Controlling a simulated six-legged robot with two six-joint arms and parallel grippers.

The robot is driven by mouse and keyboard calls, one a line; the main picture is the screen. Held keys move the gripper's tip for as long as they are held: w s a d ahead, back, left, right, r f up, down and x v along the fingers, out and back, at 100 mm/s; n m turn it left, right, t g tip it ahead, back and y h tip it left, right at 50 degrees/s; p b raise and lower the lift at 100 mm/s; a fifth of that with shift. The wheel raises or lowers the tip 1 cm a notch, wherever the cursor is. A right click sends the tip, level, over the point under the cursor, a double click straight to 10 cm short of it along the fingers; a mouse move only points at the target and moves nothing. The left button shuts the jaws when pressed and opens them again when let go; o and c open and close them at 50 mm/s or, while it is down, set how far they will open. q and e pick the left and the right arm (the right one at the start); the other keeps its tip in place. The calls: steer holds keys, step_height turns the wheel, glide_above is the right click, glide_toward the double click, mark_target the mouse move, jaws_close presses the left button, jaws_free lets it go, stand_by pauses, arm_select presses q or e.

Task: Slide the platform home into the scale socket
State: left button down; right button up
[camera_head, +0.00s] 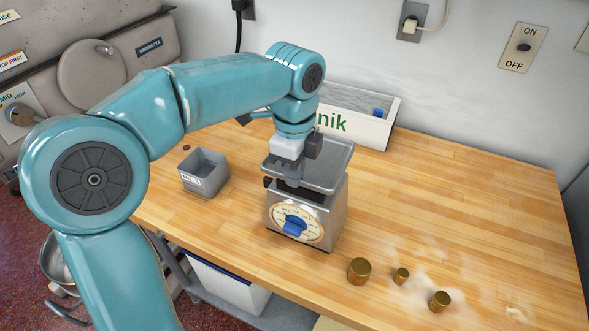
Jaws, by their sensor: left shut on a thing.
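The scale (329,217) stands on the wooden table, with a round dial and a blue knob (295,224) on its front. The metal platform (336,164) is a shallow tray at the top of the scale. My left gripper (290,180) points down over the scale top and is shut on the platform at its left part. The wrist and fingers hide part of the platform. The scale socket is hidden beneath the platform, so I cannot tell whether the platform is seated in it. My right gripper is not in view.
A small grey bin (204,174) stands left of the scale. A white box (372,128) with green lettering stands behind it. Several brass weights (359,271) stand at the front right near spilled flour. The table's right side (470,210) is clear.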

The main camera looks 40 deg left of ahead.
arm_select(q)
steer(key=shift+f+b, duration=1.25)
steer(key=shift+f, duration=0.55)
steer(key=shift+s, duration=0.1)
steer(key=c, duration=1.5)
jaws_free()
steer(key=shift+o, duration=1.4)
steer(key=shift+s, duration=0.15)
steer(key=shift+w+f, duration=0.1)
steer(key=shift+w, duration=0.15)
steer(key=shift+s, duration=0.15)
